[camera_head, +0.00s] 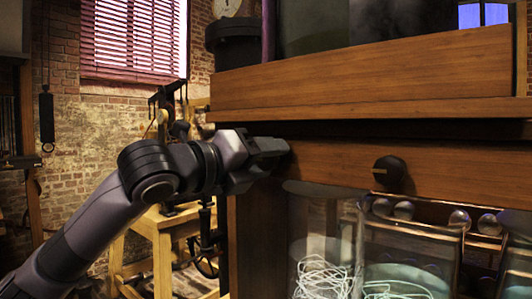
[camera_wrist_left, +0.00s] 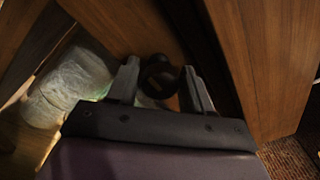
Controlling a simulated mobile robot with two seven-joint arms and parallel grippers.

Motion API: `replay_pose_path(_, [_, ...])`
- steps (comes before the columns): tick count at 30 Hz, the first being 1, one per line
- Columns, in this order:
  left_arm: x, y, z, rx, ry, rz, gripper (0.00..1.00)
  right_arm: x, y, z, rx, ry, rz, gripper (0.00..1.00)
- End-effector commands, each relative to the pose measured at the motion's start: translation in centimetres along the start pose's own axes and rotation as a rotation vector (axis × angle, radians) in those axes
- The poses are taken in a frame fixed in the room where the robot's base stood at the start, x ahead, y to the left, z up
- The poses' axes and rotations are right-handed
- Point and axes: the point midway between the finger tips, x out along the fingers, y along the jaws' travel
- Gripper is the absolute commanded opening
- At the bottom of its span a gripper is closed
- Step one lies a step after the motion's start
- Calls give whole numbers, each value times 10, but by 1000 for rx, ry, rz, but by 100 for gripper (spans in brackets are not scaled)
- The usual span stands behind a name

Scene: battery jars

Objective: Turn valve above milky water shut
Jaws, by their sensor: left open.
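My left gripper (camera_head: 272,149) reaches the wooden front panel at its left end in the head view. In the left wrist view its two open fingers (camera_wrist_left: 160,88) stand on either side of a round black valve knob (camera_wrist_left: 160,74). Whether they touch it I cannot tell. The head view hides this knob behind the gripper. Another black valve knob (camera_head: 389,170), with a pale line on it, sits further right on the panel. Below the panel are a glass jar with white strands (camera_head: 321,277) and a jar with pale greenish, cloudy contents (camera_head: 405,276). My right gripper is not in view.
The wooden cabinet (camera_head: 370,80) overhangs the panel from above. A wooden stand (camera_head: 160,240) is behind my left arm. A cloudy pale jar (camera_wrist_left: 68,82) lies left of the fingers in the wrist view. A brick wall is at the back left.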

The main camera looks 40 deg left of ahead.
Motion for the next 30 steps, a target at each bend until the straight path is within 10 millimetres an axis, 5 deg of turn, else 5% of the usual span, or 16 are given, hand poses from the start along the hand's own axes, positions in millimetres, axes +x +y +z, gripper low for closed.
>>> replay_pose_path(8, [3,0,-1,1,1,-1,50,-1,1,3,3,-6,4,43])
replay_pose_path(12, [3,0,-1,1,1,-1,11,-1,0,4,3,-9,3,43])
replay_pose_path(13, [3,0,-1,1,1,-1,9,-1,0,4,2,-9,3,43])
replay_pose_path(30, [3,0,-2,166,14,10,9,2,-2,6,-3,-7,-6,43])
